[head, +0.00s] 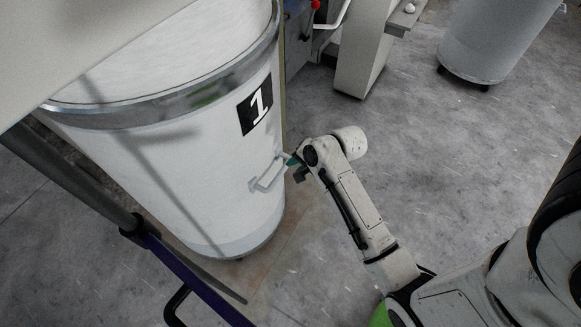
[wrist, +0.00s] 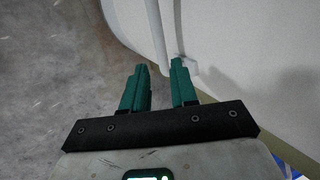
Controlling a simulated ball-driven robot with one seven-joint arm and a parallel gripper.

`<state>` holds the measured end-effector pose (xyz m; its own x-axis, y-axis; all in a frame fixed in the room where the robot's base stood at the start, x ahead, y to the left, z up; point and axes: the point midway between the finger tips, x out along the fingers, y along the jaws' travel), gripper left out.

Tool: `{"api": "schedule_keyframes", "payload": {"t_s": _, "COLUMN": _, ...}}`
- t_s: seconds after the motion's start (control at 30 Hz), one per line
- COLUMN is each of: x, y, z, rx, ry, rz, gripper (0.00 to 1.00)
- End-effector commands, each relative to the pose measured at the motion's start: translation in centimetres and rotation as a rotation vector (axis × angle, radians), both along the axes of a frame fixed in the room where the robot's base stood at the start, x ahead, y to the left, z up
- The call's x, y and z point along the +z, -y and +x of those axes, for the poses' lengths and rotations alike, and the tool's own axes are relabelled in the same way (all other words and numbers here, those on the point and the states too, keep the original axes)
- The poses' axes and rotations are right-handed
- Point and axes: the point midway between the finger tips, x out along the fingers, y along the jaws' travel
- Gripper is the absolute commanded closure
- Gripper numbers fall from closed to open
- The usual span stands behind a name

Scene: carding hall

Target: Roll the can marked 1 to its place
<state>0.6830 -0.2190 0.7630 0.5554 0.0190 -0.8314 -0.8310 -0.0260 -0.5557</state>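The can marked 1 (head: 190,170) is a large white cylinder with a metal rim, standing at the left in the head view. Its black label with a white 1 (head: 255,104) faces me. A white bar handle (head: 267,178) sticks out of its side below the label. My gripper (head: 292,161) is beside the handle's right end. In the wrist view the green fingers (wrist: 158,68) stand apart, with the handle bar (wrist: 156,35) just past the tips, close to the right finger. I cannot tell whether they touch. The can's wall (wrist: 240,60) fills the upper right.
A dark rail with a purple section (head: 180,262) runs in front of the can at lower left. A machine with a grey leg (head: 362,55) stands behind, right of the can. Another white can on casters (head: 490,40) is at upper right. Grey floor (head: 450,145) is clear between.

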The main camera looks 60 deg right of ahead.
Motion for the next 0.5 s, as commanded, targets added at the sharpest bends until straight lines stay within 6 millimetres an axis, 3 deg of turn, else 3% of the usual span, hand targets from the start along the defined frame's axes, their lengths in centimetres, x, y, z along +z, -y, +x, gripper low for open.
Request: {"api": "schedule_keyframes", "payload": {"t_s": 0.5, "x": -6.9, "y": -0.2, "z": 4.5, "rx": 0.002, "ry": -0.001, "rz": -0.002, "gripper": 0.72}}
